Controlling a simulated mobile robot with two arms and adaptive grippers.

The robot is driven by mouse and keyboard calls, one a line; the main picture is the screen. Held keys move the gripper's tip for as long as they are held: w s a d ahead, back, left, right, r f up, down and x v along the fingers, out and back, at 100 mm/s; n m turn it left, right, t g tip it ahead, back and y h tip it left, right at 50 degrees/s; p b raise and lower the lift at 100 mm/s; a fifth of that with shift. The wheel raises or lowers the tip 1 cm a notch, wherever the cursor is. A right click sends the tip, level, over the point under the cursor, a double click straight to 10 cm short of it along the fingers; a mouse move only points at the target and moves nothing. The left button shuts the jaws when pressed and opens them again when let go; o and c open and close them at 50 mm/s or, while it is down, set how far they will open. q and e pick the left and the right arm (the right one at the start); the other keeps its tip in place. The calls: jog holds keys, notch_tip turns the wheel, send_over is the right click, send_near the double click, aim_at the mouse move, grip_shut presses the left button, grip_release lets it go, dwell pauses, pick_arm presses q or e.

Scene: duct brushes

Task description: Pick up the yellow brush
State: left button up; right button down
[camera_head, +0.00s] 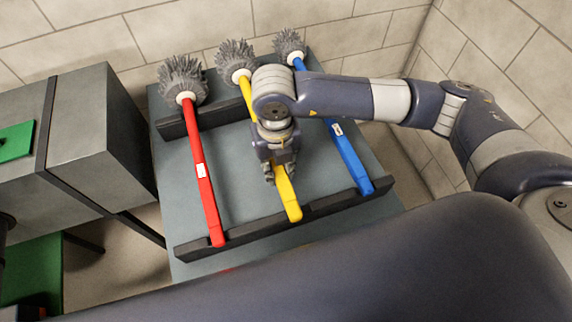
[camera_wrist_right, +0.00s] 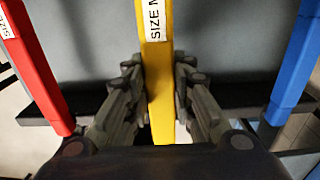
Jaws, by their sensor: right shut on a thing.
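The yellow brush (camera_head: 288,197) lies in the middle of the table, its grey bristle head (camera_head: 235,58) at the far end. Its handle rests across the dark front and back rails. My right gripper (camera_head: 281,176) comes down over the handle and is shut on it. In the right wrist view the yellow handle (camera_wrist_right: 157,75), with a white size label, runs between the two fingers (camera_wrist_right: 160,100), which touch its sides. My arm hides the middle of the brush in the head view. I do not see my left gripper.
A red brush (camera_head: 204,180) lies to the left and a blue brush (camera_head: 349,157) to the right, both on the same rails. A grey duct box (camera_head: 95,140) stands at left. Tiled walls (camera_head: 330,28) close the back and right.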

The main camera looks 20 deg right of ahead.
jog(key=s+a+r+b, duration=0.1)
jog(key=s+a+b, duration=0.15)
jog(key=a, duration=0.35)
jog(key=s+a+b, duration=0.1)
jog(key=s+a, duration=0.2)
jog(key=a, duration=0.2)
pick_arm(q)
jog(key=f+p, duration=0.1)
jog(key=p, duration=0.2)
pick_arm(e)
jog(key=r, duration=0.3)
jog(key=a+r, duration=0.1)
jog(key=r, duration=0.1)
jog(key=shift+s+r, duration=0.15)
jog(key=shift+s, duration=0.15)
